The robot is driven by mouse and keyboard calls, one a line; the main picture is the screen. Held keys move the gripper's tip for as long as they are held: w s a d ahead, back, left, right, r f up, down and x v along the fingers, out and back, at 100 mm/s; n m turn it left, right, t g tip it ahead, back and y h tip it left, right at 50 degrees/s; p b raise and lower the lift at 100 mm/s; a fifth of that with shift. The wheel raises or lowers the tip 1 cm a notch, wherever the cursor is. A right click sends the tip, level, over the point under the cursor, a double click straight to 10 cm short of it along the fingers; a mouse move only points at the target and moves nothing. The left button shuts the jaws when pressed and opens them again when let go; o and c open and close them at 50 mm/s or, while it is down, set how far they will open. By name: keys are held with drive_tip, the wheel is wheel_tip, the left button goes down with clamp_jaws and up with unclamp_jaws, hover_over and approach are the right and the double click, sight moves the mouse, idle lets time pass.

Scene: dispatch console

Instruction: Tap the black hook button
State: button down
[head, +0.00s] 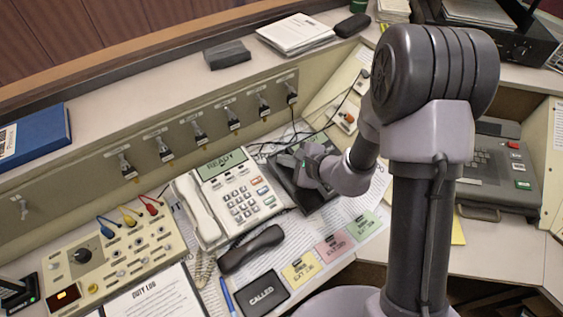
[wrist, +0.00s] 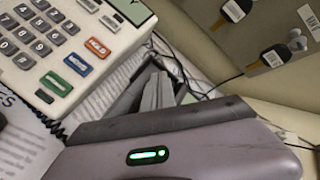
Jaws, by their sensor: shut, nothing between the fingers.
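A black desk unit (head: 291,192), apparently the base for the loose black handset (head: 252,249), sits right of the cream phone (head: 232,193). My gripper (head: 290,163) is over this black unit in the head view, with its fingers shut and empty. The fingers also show in the wrist view (wrist: 158,92), beside the cream phone. I cannot make out the black hook button; my gripper and arm cover much of the unit. Whether the fingertips touch the unit I cannot tell.
The cream phone (wrist: 75,45) with its keypad stands close to the left of my gripper. A sloped panel (head: 185,143) with several hanging keys or switches rises behind. Coloured cards (head: 333,243) and a black "CALLED" plate (head: 262,293) lie in front.

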sight(287, 169)
drive_tip(key=shift+s+f+b, duration=0.1)
drive_tip(key=shift+f+b, duration=0.2)
idle(0.4)
drive_tip(key=shift+r+p, duration=0.5)
drive_tip(key=shift+r, duration=0.4)
drive_tip(key=shift+s+d+r+p, duration=0.15)
drive_tip(key=shift+r+p, duration=0.65)
drive_tip(key=shift+r, duration=0.45)
drive_tip(key=shift+s+d+r+p, duration=0.15)
drive_tip(key=shift+r+p, duration=0.6)
drive_tip(key=shift+r, duration=0.5)
drive_tip(key=shift+r, duration=0.1)
